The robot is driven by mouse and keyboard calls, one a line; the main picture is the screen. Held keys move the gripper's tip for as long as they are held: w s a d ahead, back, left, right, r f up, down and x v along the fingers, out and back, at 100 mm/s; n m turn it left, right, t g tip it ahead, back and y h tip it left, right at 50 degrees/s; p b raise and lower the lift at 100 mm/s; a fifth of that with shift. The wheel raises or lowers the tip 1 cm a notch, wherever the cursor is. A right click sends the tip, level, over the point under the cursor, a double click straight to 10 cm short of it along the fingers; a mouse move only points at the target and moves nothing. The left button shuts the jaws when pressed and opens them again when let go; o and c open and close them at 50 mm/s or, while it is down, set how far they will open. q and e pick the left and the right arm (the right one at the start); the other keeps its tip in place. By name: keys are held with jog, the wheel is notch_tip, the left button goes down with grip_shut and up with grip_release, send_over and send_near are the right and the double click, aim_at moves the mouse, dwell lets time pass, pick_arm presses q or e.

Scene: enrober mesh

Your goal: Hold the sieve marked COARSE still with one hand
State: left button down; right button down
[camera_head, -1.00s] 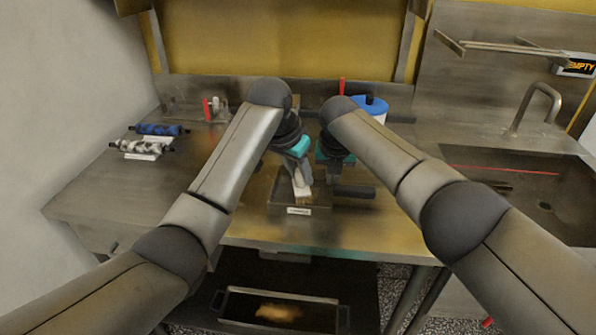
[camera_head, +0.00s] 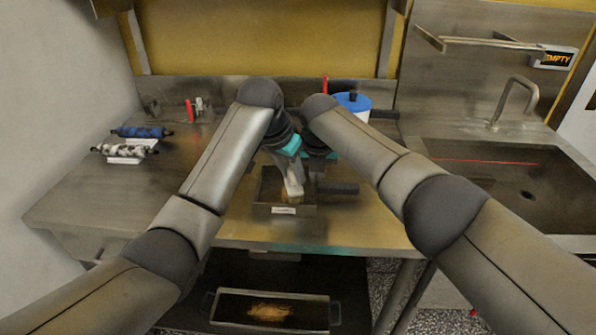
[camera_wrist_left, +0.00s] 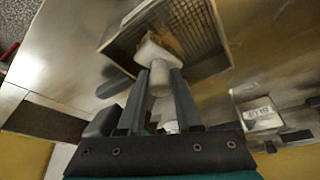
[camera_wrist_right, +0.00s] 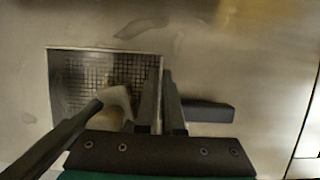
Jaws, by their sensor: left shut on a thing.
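The sieve (camera_head: 300,210) is a shallow rectangular metal frame with a mesh floor, near the table's front edge. It carries a small front label (camera_head: 284,210), too small to read, and a dark handle (camera_head: 338,188) on its right. My left gripper (camera_wrist_left: 158,82) is shut on a white tool (camera_wrist_left: 154,50) that looks like a brush, inside the sieve beside some brown material. My right gripper (camera_wrist_right: 161,85) is at the sieve's right wall, its fingers close together and apparently on either side of that wall. Whether they clamp it is unclear. The mesh (camera_wrist_right: 95,80) shows in the right wrist view.
A metal tray (camera_head: 318,312) with a golden-brown heap stands below the table. A blue-lidded white tub (camera_head: 352,103) stands behind my right arm. A sink (camera_head: 520,185) is at right.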

pick_arm(q)
jog(key=shift+a, duration=0.85)
jog(key=shift+w+f, duration=0.1)
jog(key=shift+w, duration=0.65)
jog(key=shift+s+d, duration=0.1)
jog(key=shift+d, duration=2.1)
jog(key=shift+a+r, duration=0.15)
jog(key=shift+a, duration=0.95)
jog(key=shift+a+r, duration=0.1)
jog(key=shift+a, duration=0.95)
jog(key=shift+r, duration=0.1)
jog(key=shift+a+r, duration=0.1)
jog(key=shift+r, duration=2.8)
